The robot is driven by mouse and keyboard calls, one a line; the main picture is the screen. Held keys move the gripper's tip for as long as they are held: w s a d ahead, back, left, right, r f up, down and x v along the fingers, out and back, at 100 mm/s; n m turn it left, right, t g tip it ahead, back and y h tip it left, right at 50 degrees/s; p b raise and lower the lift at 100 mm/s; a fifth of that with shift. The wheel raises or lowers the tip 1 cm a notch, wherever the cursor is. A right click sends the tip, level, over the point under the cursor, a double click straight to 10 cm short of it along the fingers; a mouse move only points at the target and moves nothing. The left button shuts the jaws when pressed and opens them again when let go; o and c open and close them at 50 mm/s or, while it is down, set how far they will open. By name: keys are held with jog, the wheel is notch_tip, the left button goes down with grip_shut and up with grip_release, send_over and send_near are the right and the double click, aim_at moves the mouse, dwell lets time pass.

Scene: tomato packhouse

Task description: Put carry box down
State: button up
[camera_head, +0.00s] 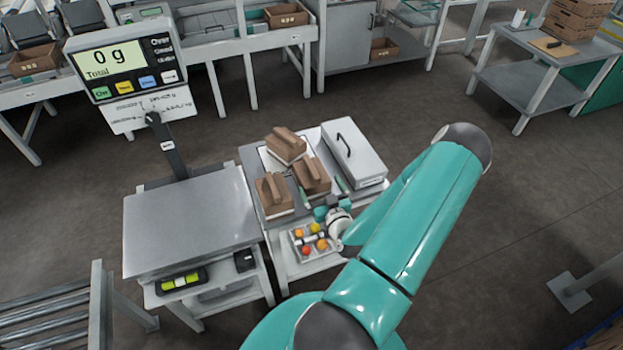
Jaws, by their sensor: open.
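Several brown carry boxes with raised handles are on the small light-grey cart (249,158). One carry box (312,176) is right in front of my gripper (322,191). Another carry box (286,146) is farther back, and a third carry box (274,194) is at the left. My gripper is open, with its green fingers apart on either side of the front right box. That box looks upright at cart-top height. I cannot tell whether the fingers touch it or whether its base rests fully on the top.
A grey metal case (354,156) stands right of the boxes. A tray of red and yellow tomatoes (314,240) sits at the cart's near side. A scale (190,220) reading 0 g stands left, its plate empty. A roller conveyor (45,320) is lower left.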

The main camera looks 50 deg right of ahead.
aim_at(312, 174)
jog(key=x, duration=0.6)
jog(key=shift+w+a+f, duration=0.1)
jog(key=shift+w+f, duration=0.05)
jog(key=shift+w, duration=0.15)
jog(key=c, duration=1.2)
jog(key=shift+o, duration=0.2)
jog(key=shift+r, duration=0.2)
